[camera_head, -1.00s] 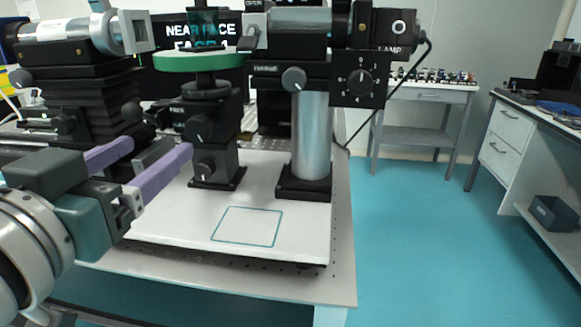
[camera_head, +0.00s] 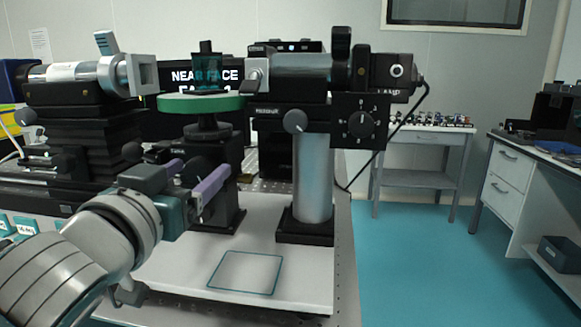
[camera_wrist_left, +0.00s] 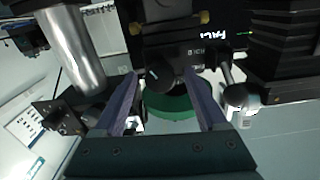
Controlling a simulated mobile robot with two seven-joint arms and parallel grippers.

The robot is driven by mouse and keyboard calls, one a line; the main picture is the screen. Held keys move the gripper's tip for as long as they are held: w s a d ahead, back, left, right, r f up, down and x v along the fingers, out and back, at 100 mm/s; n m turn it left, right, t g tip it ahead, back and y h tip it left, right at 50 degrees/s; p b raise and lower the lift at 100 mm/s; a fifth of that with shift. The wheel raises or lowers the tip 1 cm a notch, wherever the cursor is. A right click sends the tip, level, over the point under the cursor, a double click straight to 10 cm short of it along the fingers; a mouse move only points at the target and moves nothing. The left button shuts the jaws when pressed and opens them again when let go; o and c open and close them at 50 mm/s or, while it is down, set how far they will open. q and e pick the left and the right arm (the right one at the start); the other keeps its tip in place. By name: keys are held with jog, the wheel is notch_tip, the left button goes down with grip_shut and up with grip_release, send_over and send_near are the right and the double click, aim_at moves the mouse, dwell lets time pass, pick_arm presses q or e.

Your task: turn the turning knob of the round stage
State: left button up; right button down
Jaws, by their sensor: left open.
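The round stage has a green disc (camera_head: 200,103) on a black column, seen left of centre in the head view; its green underside also shows in the left wrist view (camera_wrist_left: 172,106). A dark round knob (camera_wrist_left: 160,79) with a white mark shows in the left wrist view, between the fingertips. My left gripper (camera_head: 205,165) is open, its purple fingers reaching to the front of the column below the disc. In the left wrist view the gripper (camera_wrist_left: 161,76) has a finger on each side of the knob, with gaps visible. In the head view my gripper hides much of the column front. My right gripper is not in view.
A lamp unit with a dial box (camera_head: 360,121) stands on a silver post (camera_head: 312,170) right of the stage. A black stacked mount (camera_head: 80,145) stands to the left. The white board has a clear outlined square (camera_head: 245,272) in front.

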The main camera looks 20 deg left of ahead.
pick_arm(q)
jog(key=shift+c, duration=0.2)
grip_shut()
dwell(0.5)
